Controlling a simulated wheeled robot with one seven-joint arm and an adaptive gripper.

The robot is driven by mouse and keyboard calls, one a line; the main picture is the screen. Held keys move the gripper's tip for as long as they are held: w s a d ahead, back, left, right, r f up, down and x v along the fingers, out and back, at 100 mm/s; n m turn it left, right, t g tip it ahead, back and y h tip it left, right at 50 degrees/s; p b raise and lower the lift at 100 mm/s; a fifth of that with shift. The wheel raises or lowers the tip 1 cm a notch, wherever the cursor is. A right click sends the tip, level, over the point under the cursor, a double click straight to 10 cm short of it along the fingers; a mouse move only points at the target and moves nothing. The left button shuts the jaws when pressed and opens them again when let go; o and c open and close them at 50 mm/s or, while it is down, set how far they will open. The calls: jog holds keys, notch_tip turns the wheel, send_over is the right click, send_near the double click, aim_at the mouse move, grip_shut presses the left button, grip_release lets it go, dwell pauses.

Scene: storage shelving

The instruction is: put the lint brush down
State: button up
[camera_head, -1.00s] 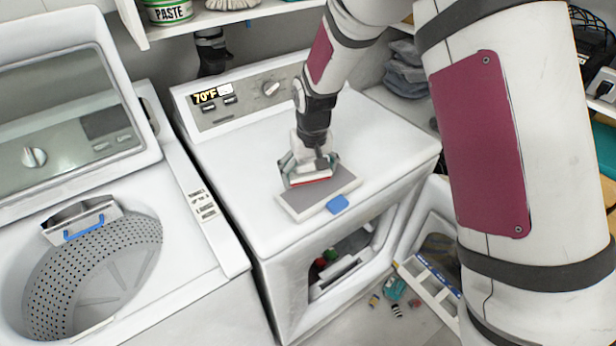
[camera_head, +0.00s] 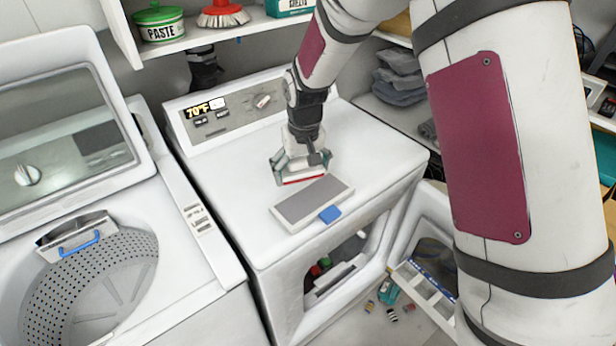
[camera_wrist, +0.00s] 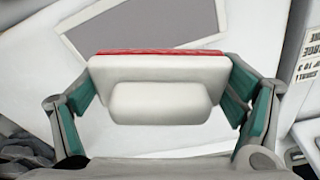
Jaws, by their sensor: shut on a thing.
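The lint brush (camera_head: 303,180) is a small white block with a red edge. It also shows in the wrist view (camera_wrist: 160,88), where the teal finger pads sit at both of its ends. My gripper (camera_head: 300,167) is shut on it over the white dryer top (camera_head: 372,150). The red side faces the dryer top; I cannot tell whether it touches. A flat grey lint screen (camera_head: 312,201) with a white frame and a blue tab lies just in front of the brush, near the dryer's front edge.
The dryer's control panel (camera_head: 232,112) rises behind. An open washer with a perforated drum (camera_head: 95,275) stands left. A shelf above holds a paste tin (camera_head: 160,24) and a red scrub brush (camera_head: 222,14). The dryer top is clear right of the gripper.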

jog(key=w+d+f+m, duration=0.1)
jog(key=d, duration=0.4)
jog(key=w+d+f, duration=0.1)
jog(key=d+f, duration=0.1)
jog(key=d, duration=0.3)
jog(key=w+d+f+m+b, duration=0.1)
jog(key=d, duration=0.4)
jog(key=shift+w+f+m, duration=0.15)
jog(key=shift+w+m, duration=0.15)
jog(key=shift+w, duration=0.1)
